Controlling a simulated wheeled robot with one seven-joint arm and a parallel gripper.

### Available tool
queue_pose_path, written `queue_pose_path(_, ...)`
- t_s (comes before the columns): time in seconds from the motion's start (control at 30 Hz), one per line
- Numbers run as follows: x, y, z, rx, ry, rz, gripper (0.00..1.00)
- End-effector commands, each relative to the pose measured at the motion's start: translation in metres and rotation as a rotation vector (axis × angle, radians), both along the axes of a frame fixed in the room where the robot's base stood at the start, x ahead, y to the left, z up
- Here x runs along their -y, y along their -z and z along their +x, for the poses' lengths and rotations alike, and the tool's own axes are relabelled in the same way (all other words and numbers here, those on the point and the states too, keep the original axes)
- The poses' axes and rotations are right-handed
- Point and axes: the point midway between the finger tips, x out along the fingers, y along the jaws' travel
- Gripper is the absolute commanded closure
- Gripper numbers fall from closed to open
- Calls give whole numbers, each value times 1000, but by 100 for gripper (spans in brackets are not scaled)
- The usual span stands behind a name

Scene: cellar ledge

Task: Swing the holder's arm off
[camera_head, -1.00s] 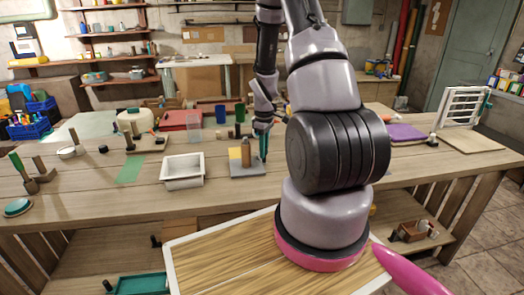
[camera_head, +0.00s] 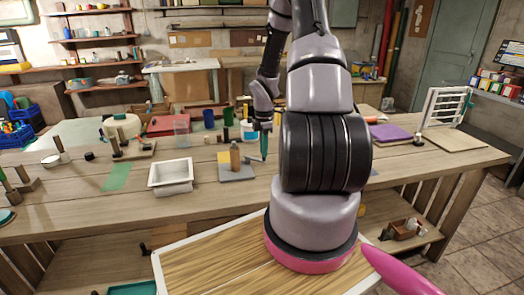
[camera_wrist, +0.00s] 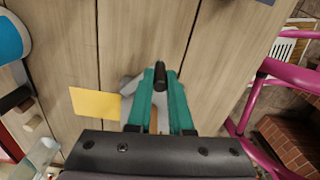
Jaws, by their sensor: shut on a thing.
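The holder stands on the workbench in the head view: a grey base plate (camera_head: 240,176) with an upright brown post (camera_head: 235,157) and a yellow patch (camera_head: 223,157) beside it. A thin grey arm (camera_head: 252,158) seems to reach right from the post towards my gripper. My gripper (camera_head: 264,146) has teal fingers pointing down, right of the post. In the wrist view, my gripper (camera_wrist: 160,88) is shut on the holder's arm, whose dark round end (camera_wrist: 160,77) shows between the fingertips. The yellow patch (camera_wrist: 96,103) lies left of the fingers. My fingers hide much of the arm.
A white tray (camera_head: 171,188) stands left of the holder. A purple item (camera_head: 390,133) and a white rack (camera_head: 444,107) are at right. Bench wood in front of the holder is clear.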

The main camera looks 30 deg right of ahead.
Motion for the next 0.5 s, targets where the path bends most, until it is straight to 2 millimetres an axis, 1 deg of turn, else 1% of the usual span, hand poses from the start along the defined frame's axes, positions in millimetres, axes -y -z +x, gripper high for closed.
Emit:
queue_pose_path(0.2, 3, 0, 2, -1, -49, 0, 100)
queue_pose_path(0.5, 4, 0, 3, -1, -60, 0, 100)
